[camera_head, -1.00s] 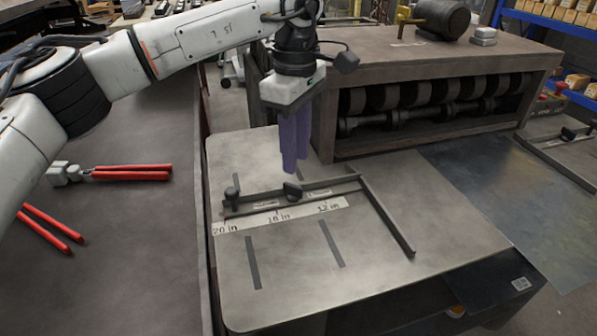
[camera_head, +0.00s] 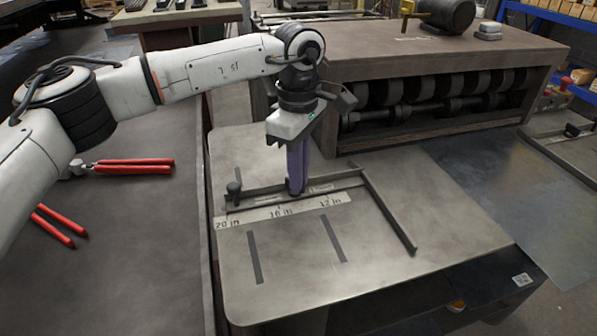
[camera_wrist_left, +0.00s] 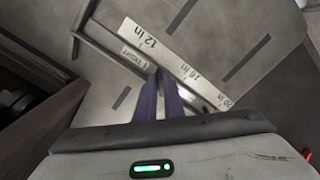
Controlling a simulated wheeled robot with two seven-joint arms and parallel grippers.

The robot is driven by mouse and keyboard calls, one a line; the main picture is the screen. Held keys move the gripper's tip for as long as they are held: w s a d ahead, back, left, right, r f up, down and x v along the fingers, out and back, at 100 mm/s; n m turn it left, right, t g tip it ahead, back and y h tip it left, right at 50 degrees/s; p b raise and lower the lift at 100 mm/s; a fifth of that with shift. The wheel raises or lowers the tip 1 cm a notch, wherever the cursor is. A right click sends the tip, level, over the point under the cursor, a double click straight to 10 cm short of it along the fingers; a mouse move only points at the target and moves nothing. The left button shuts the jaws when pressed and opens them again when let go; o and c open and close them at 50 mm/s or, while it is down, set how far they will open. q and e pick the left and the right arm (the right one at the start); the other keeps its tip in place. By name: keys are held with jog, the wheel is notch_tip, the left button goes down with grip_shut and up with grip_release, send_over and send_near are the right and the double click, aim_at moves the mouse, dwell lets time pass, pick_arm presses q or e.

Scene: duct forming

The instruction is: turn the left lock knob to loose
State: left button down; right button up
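The gauge fence (camera_head: 265,190) is a dark bar on the metal sheet table, beside a white inch scale (camera_head: 260,214). A dark knob (camera_head: 233,188) stands upright at the fence's left end. My left gripper (camera_head: 297,190) points down, its purple fingertips at the fence's middle, where they hide a second dark knob. In the left wrist view the fingertips (camera_wrist_left: 158,73) are close together at the fence, near the 12 in and 16 in marks. A narrow gap shows between the fingers; whether they grip the knob is unclear. My right gripper is out of view.
A roller machine (camera_head: 435,85) stands behind the table, close to my left gripper. A side bar (camera_head: 390,210) runs forward from the fence's right end. Red-handled pliers (camera_head: 130,166) lie on the left bench. The front of the sheet table is clear.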

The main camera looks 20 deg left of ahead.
pick_arm(q)
jog(key=shift+n, duration=0.3)
jog(key=n, duration=0.3)
jog(key=shift+w+n, duration=0.15)
jog(key=shift+n, duration=0.15)
jog(key=shift+w+n, duration=0.15)
jog(key=shift+n, duration=2.05)
jog(key=shift+a, duration=0.1)
jog(key=c, duration=1.9)
grip_release()
jog(key=shift+o, duration=0.2)
jog(key=shift+r, duration=0.1)
notch_tip(320, 180, up, 10)
jog(key=shift+b, duration=0.35)
jog(key=shift+r, duration=0.1)
